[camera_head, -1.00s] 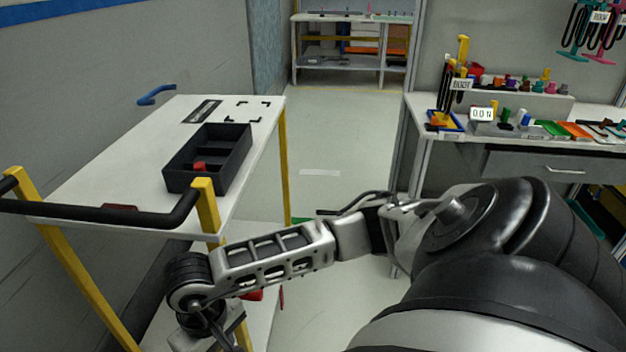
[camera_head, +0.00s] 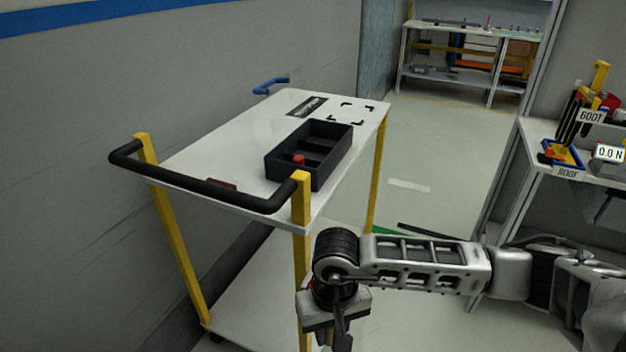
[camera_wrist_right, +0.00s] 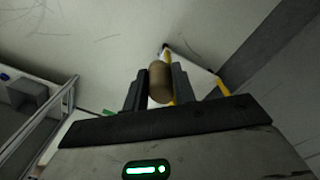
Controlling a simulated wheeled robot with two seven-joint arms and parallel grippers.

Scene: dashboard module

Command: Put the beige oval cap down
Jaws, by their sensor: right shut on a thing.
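The beige oval cap (camera_wrist_right: 159,83) shows in the right wrist view as a brownish oval between the two dark fingers of my right gripper (camera_wrist_right: 157,86), which is shut on it. In the head view my right gripper (camera_head: 338,322) hangs low at the bottom, beside the cart's front right post; its fingertips and the cap cannot be made out there. My left gripper is not in view.
A white cart (camera_head: 240,136) with yellow posts and a black push bar (camera_head: 200,190) stands ahead. On it is a divided black tray (camera_head: 330,162) holding a red piece (camera_head: 299,160). Corner marks (camera_head: 352,112) frame a bare patch behind. A workbench (camera_head: 540,140) stands at right.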

